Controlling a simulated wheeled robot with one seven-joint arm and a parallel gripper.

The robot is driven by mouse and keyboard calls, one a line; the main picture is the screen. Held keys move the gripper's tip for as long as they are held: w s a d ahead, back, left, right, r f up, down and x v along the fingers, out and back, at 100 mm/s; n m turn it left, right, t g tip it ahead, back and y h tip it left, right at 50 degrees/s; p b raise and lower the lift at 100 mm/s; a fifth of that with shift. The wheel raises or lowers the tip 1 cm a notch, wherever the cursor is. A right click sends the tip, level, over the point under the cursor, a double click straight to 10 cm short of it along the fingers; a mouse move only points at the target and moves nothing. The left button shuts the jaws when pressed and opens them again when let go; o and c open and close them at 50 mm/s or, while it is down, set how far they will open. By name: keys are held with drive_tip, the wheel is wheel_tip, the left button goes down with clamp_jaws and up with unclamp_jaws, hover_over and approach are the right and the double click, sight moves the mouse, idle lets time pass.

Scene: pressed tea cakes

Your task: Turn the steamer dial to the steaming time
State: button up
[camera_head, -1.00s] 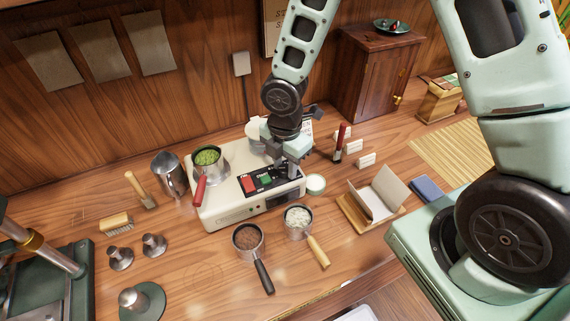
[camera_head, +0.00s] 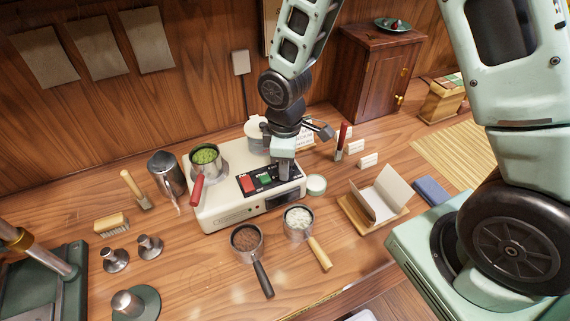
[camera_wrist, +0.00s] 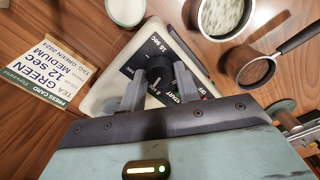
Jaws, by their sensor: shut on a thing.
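The cream steamer (camera_head: 218,214) stands on the wooden counter, with a black control panel (camera_head: 250,184) on its top right. Its black dial (camera_wrist: 158,70) shows in the wrist view between my fingers. My gripper (camera_wrist: 158,82) points down and is shut on the dial, one finger on each side. In the head view my gripper (camera_head: 285,170) hides the dial. The dial's pointer setting is unclear. A press card (camera_wrist: 48,72) reads GREEN, 12 SEC, MEDIUM.
A metal cup of green leaves (camera_head: 206,157) with a red handle sits on the steamer's left. A brown-filled cup (camera_head: 247,240) and a white-filled cup (camera_head: 298,221) stand in front.

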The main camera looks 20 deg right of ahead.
drive_tip(key=m, duration=0.5)
drive_tip(key=shift+m+b, duration=0.3)
drive_tip(key=shift+b, duration=0.1)
drive_tip(key=m, duration=0.5)
drive_tip(key=shift+r, duration=0.1)
drive_tip(key=m+p, duration=0.2)
drive_tip(key=m, duration=0.3)
drive_tip(key=shift+m, duration=0.4)
drive_tip(key=shift+m+p, duration=0.8)
drive_tip(key=shift+m, duration=1.4)
drive_tip(key=o, duration=1)
drive_tip(key=shift+c, duration=0.2)
wheel_tip(320, 180, up, 17)
drive_tip(key=shift+r, duration=0.15)
